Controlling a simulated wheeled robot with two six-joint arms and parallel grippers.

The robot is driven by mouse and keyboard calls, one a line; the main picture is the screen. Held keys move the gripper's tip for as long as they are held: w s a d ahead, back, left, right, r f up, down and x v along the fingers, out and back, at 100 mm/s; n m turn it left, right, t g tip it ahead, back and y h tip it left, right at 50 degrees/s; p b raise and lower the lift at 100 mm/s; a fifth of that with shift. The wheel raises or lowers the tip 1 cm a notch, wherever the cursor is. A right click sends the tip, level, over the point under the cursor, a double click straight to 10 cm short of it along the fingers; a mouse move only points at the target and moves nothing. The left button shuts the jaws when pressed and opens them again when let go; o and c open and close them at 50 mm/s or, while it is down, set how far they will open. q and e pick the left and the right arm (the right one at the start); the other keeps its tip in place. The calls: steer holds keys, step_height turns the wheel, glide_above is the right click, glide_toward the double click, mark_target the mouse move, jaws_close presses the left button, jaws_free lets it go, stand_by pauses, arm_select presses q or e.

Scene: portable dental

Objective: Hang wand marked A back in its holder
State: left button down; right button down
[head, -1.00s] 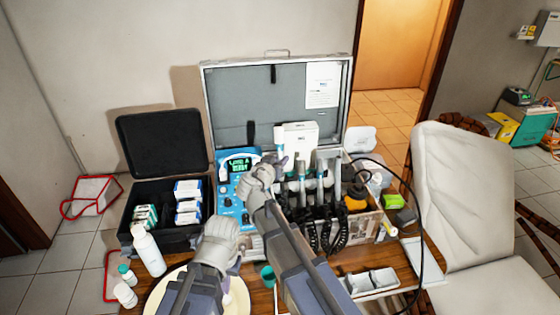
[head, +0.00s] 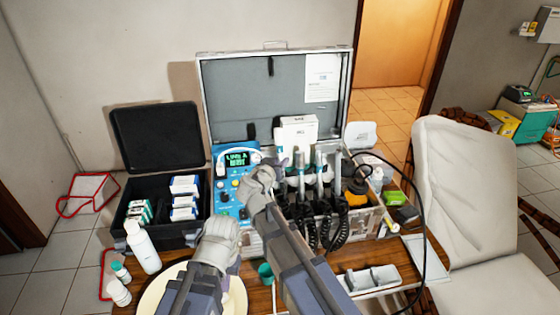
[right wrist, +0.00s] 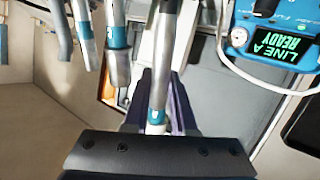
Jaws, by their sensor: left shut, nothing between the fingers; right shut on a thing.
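My right gripper (head: 272,170) is in front of the blue unit and the wand row in the head view. It is shut on a silver wand (right wrist: 160,75) with a teal band, which runs up from the jaw in the right wrist view. No letter A is readable on it. Other wands (head: 319,170) stand in the black holders (head: 322,208) to the right of my gripper. They also show at the left of the right wrist view (right wrist: 115,45). My gripper and arm hide part of the holder row. My left gripper (head: 222,228) is shut and empty above the plate.
The blue unit (head: 228,185) has a screen reading "LINE A READY" in the right wrist view (right wrist: 278,45). The open case lid (head: 240,95) stands behind. White bottles (head: 143,247) and a plate (head: 240,300) are at front left, a teal cup (head: 266,273) in front, and a cable loops at right.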

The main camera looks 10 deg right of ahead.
mark_target(282, 184)
arm_select(q)
steer(key=shift+f+b, duration=0.25)
steer(key=shift+b, duration=0.1)
arm_select(e)
steer(key=shift+s+f, duration=0.25)
steer(key=shift+s, duration=0.05)
arm_select(q)
steer(key=shift+f, duration=0.25)
arm_select(e)
steer(key=shift+f, duration=0.25)
